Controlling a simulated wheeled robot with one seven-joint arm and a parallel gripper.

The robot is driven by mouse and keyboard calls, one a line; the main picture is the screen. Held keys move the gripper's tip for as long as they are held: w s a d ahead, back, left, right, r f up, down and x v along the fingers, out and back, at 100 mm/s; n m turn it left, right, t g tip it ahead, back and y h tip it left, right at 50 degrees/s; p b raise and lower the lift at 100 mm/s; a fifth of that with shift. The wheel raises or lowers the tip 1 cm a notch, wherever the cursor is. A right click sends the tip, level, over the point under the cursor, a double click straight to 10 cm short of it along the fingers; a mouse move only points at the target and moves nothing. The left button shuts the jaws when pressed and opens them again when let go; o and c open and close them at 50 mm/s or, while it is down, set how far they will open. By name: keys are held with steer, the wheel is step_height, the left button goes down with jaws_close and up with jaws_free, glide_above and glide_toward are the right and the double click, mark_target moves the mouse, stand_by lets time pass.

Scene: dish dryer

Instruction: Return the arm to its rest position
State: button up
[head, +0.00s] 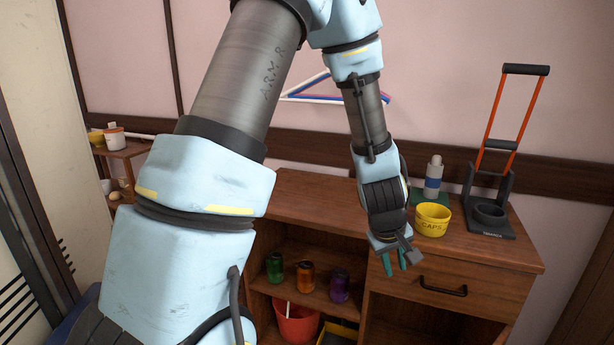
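My arm rises from the lower left, bends at the top of the head view and hangs down at the middle right. My gripper (402,262) points down in front of the wooden cabinet (318,194), just left of the drawer handle. Its two green-tipped fingers stand a little apart with nothing visible between them. It looks apart from the yellow cup marked CAPS (432,220), which stands on the cabinet top just right of the wrist.
A bottle (433,178) and a black stand with an orange-sided lever (490,215) are on the cabinet top. Several coloured cans (305,277) sit on the shelf, above a red bucket (296,322). A small side shelf (128,152) stands at left. Hangers (340,98) are on the wall.

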steer(key=a+r+m+y, duration=0.1)
steer(key=a+r, duration=0.2)
steer(key=a, duration=0.6)
steer(key=s+a+r+m+y+p, duration=0.1)
steer(key=a+r, duration=0.3)
steer(key=a, duration=0.6)
steer(key=s+a+r+g+y+p, duration=0.1)
steer(key=a+r, duration=0.3)
steer(key=a, duration=0.6)
steer(key=shift+r+m, duration=0.25)
steer(key=shift+m, duration=0.15)
